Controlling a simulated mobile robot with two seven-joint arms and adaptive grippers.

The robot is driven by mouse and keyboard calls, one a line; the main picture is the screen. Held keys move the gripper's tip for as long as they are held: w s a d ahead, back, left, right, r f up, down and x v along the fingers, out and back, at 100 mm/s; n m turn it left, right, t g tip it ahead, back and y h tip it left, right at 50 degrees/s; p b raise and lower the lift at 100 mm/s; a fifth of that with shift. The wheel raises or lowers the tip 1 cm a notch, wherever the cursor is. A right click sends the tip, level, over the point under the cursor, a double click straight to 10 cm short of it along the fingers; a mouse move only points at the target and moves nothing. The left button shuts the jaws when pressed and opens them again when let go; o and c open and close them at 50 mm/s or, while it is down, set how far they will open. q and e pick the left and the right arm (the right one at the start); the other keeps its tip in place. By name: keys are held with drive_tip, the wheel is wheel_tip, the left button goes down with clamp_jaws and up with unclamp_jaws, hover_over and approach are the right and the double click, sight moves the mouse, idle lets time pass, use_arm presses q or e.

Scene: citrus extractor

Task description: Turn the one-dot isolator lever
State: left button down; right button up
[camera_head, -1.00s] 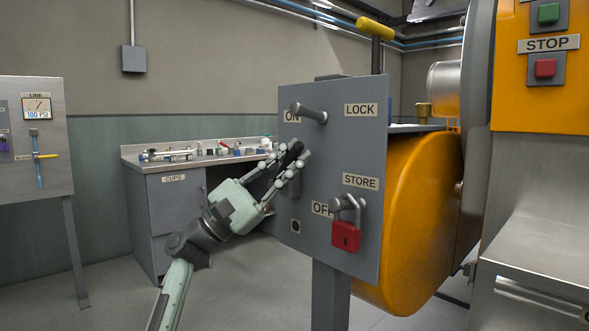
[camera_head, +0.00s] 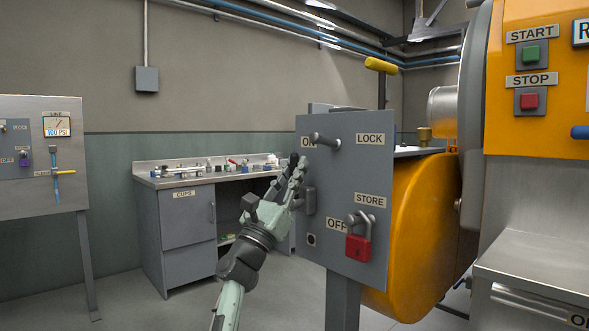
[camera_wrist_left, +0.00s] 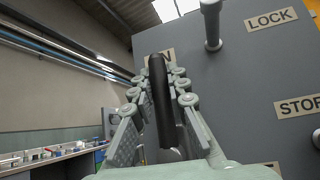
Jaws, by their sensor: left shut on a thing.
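The one-dot isolator is a grey panel (camera_head: 345,185) on a post, with ON at upper left, OFF lower down and a small one-dot plate (camera_head: 311,240) at lower left. Its black lever handle (camera_head: 293,158) shows between my fingers, pointing up near ON. In the left wrist view the handle (camera_wrist_left: 159,100) stands nearly upright between the fingers, in front of the ON label. My left gripper (camera_head: 299,166) is shut on it; it also shows in the left wrist view (camera_wrist_left: 167,82). The fingers hide part of the lever. My right gripper is not in view.
A red padlock (camera_head: 358,247) hangs at STORE, and a grey peg (camera_head: 325,141) sticks out beside LOCK. An orange machine (camera_head: 425,220) stands close on the right. A cups counter (camera_head: 187,230) and another panel (camera_head: 45,160) are at the left. Open floor lies between.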

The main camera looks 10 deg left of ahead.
use_arm(q)
drive_tip(key=shift+w+a+n+y, duration=0.1)
drive_tip(key=shift+n+y, duration=0.2)
drive_tip(key=shift+y, duration=0.2)
drive_tip(key=c, duration=1.5)
unclamp_jaws()
drive_tip(key=shift+o, duration=0.2)
drive_tip(key=v, duration=1.2)
drive_tip(key=shift+w+f, duration=0.1)
drive_tip(key=shift+f, duration=0.05)
